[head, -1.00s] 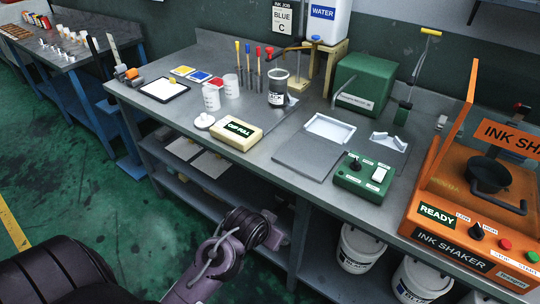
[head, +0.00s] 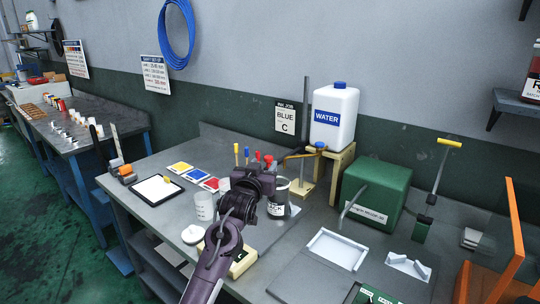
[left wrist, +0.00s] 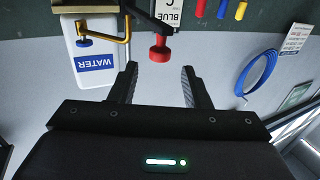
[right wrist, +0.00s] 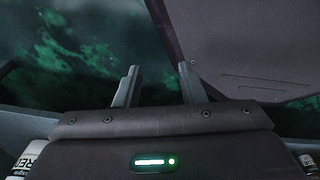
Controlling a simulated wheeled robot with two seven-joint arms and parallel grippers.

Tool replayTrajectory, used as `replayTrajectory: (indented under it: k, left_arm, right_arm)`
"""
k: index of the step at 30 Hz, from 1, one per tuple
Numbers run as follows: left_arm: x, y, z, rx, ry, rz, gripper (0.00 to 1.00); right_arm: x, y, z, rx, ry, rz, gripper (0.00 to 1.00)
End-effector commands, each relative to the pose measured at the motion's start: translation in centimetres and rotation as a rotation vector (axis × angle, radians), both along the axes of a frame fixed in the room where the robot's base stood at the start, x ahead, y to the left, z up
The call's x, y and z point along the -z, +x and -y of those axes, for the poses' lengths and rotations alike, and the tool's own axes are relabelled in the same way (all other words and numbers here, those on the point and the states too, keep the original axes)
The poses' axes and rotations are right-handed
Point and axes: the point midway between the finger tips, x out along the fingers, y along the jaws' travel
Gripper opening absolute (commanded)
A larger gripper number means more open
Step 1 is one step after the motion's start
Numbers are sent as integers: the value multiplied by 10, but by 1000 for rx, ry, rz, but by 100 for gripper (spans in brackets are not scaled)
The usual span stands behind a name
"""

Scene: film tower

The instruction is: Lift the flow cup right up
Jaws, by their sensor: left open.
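In the head view a red top (head: 268,159) shows just past the gripper. I cannot tell for sure that it belongs to the flow cup; no cup body shows clearly, and my gripper hides part of the pot. My right gripper (right wrist: 160,70) is open and empty, away from the bench top.
A white water jug (head: 334,117) with a brass tap stands on a wooden stand just right of the handle. Coloured-handled tools, a clear beaker (head: 204,206) and a green box (head: 376,192) stand close by. An empty white tray (head: 337,249) lies in front.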

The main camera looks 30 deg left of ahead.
Motion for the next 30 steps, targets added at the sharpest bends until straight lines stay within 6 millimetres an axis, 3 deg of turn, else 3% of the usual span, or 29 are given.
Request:
replayTrajectory:
  k: [3, 6, 10, 16, 23, 30]
  left_arm:
    - [-2, 20, -6, 0, 0, -1, 43]
    - [-2, 33, -10, 1, 0, -2, 43]
    - [-1, 47, -15, 1, 0, -2, 43]
    - [0, 55, -17, 1, 1, -3, 43]
    - [0, 55, -17, 1, 1, -3, 43]
    - [1, 55, -17, 1, 1, -3, 12]
  right_arm:
    - [-3, -32, 7, -2, -11, -47, 36]
    - [-6, -42, 12, -4, -17, -62, 36]
    - [-8, -33, 12, -5, -17, -49, 36]
    - [-12, -2, 9, -5, -11, -1, 36]
    - [-11, -6, 8, -3, -10, -8, 36]
    - [-10, -20, 3, -1, -4, -29, 36]
